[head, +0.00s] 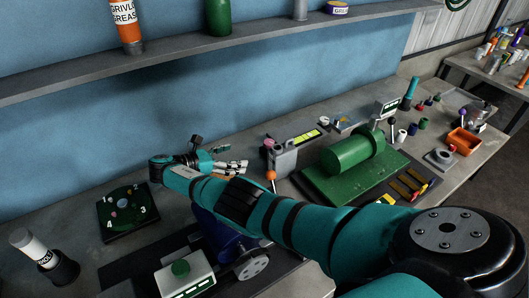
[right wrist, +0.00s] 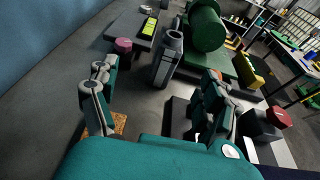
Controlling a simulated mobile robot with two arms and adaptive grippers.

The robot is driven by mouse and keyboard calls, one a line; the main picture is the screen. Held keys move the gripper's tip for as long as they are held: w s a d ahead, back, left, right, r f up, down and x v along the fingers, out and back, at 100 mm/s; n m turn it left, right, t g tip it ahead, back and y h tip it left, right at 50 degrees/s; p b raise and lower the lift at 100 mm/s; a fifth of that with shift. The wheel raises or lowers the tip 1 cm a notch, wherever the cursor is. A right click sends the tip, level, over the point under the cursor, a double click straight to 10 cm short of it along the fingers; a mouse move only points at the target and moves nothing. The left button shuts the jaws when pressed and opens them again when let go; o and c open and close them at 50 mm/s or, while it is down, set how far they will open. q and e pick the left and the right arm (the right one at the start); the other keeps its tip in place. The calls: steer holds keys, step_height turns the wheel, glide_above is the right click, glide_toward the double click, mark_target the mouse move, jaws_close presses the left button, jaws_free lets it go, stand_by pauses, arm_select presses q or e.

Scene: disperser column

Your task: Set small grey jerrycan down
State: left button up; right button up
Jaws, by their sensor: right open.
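The small grey jerrycan (right wrist: 167,62) stands upright on the bench in the right wrist view, just beyond the gap between my right gripper's fingers. In the head view the grey jerrycan (head: 284,160) stands at the left end of the green machine. My right gripper (head: 231,159) is to the left of the can and points toward it. In the right wrist view the right gripper (right wrist: 157,78) has its fingers wide apart with nothing between them. My left gripper is not in view.
A green cylinder machine (head: 352,150) on a green base stands right of the can. A pink-topped item (right wrist: 123,46) and an orange ball knob (head: 271,175) are near it. A dark numbered board (head: 128,228) lies left. A shelf (head: 200,57) runs along the blue wall.

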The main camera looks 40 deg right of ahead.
steer(key=s+d, duration=0.2)
glide_toward(283, 149)
steer(key=shift+w+d+f+g, duration=0.15)
steer(key=shift+f+g, duration=0.15)
steer(key=shift+f, duration=0.25)
steer(key=x, duration=0.3)
steer(key=shift+w+f, duration=0.1)
steer(key=shift+w, duration=0.2)
steer(key=shift+x, duration=0.85)
steer(key=shift+d, duration=0.2)
steer(key=b+x, duration=0.1)
steer(key=x, duration=0.3)
steer(key=shift+s+d, duration=0.25)
steer(key=shift+d, duration=0.2)
steer(key=shift+a, duration=0.15)
steer(key=c, duration=0.7)
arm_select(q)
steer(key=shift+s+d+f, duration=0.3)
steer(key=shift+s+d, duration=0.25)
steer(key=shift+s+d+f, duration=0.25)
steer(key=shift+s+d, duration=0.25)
arm_select(e)
steer(key=c, duration=0.8)
